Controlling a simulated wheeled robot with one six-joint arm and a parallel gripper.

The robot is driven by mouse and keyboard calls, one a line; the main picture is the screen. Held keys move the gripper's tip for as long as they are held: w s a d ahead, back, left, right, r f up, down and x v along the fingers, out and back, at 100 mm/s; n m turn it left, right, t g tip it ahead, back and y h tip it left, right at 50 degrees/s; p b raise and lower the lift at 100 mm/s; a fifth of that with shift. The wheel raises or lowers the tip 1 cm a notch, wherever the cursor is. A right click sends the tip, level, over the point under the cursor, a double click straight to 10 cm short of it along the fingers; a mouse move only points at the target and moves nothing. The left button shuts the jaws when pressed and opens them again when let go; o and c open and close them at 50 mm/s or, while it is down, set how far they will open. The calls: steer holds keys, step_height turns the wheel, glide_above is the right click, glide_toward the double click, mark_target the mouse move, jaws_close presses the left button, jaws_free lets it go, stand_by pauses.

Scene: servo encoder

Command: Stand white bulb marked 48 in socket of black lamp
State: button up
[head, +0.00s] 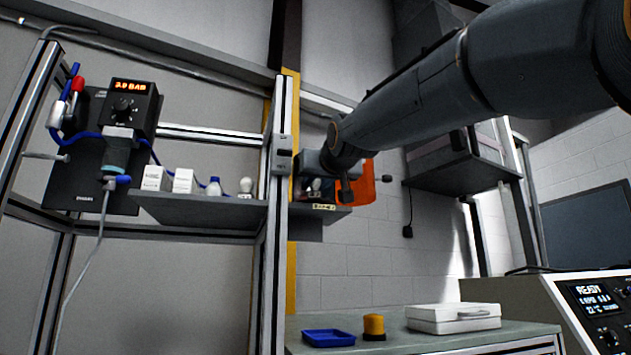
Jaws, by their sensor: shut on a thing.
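My gripper (316,181) is at the right end of the wall shelf, just above its surface. It is shut on a small white rounded thing (316,185), which looks like a white bulb; dark gripper parts hide much of it and no marking can be read. Another white bulb-like thing (246,186) stands on the shelf left of the metal post, apart from my gripper. I cannot make out a black lamp or its socket for certain.
The grey shelf (200,211) also holds two white boxes (168,180) and a blue-capped bottle (214,187). An upright metal post (275,230) stands left of my gripper. An orange panel (367,182) is close on its right. Below, a bench holds a blue tray (328,338), yellow beacon (374,324) and white case (453,318).

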steer(key=shift+f, duration=0.25)
steer(key=o, duration=1.1)
steer(key=shift+o, duration=0.2)
steer(key=shift+s, duration=0.1)
steer(key=b+v, duration=0.2)
steer(key=v, duration=0.5)
steer(key=shift+s, duration=0.35)
